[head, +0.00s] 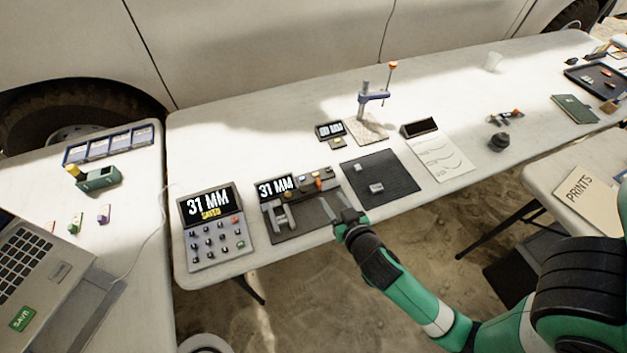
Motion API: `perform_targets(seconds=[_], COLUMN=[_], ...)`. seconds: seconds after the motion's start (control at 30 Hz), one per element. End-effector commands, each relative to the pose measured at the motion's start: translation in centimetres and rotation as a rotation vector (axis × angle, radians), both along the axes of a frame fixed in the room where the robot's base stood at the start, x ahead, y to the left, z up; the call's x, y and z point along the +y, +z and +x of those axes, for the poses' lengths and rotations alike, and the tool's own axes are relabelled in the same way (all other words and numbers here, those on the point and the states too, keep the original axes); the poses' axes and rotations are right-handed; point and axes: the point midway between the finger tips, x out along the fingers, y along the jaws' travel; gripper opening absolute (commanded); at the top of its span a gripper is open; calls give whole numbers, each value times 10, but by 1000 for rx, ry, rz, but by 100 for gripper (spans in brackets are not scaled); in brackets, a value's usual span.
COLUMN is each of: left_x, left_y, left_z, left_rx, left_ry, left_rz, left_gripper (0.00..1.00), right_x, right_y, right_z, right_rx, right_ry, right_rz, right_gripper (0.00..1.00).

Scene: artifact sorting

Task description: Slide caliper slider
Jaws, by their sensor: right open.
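The caliper device (297,212) sits near the front edge of the white table, with a small display (275,187) reading "31 MM". Its grey jaws stand at the left of its dark base, and an orange-topped part, which looks like the slider (319,184), is at its right. My right gripper (340,208) is open, just right of and in front of the device. I cannot tell whether it touches the base. A keypad unit (211,226) to the left shows "31 MM" and "SAVED". My left gripper is not in view.
A black mat (380,178) with small grey blocks lies right of the caliper. A stand (371,98) with a blue arm rises behind. A laptop (45,262) sits on the left table.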

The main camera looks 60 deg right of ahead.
Motion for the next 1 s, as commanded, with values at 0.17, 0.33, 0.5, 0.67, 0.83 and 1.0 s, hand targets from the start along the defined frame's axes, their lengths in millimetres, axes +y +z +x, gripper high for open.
perform_targets(seconds=[0.17, 0.33, 0.5, 0.67, 0.83, 1.0], left_x=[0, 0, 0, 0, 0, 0], left_y=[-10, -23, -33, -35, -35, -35], left_z=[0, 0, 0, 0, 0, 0], left_rx=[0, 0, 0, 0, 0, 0], left_ry=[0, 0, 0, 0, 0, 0], left_rz=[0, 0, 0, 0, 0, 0], left_gripper=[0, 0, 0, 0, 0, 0], right_x=[-20, -44, -62, -70, -71, -70], right_y=[-13, -29, -40, -43, -42, -42], right_z=[20, 47, 68, 75, 76, 76], right_rx=[-4, -4, -4, -2, -2, -2], right_ry=[-4, -3, 0, 1, 1, 1], right_rz=[0, 0, 0, 0, 1, 1], right_gripper=[48, 48, 48, 48, 48, 30])
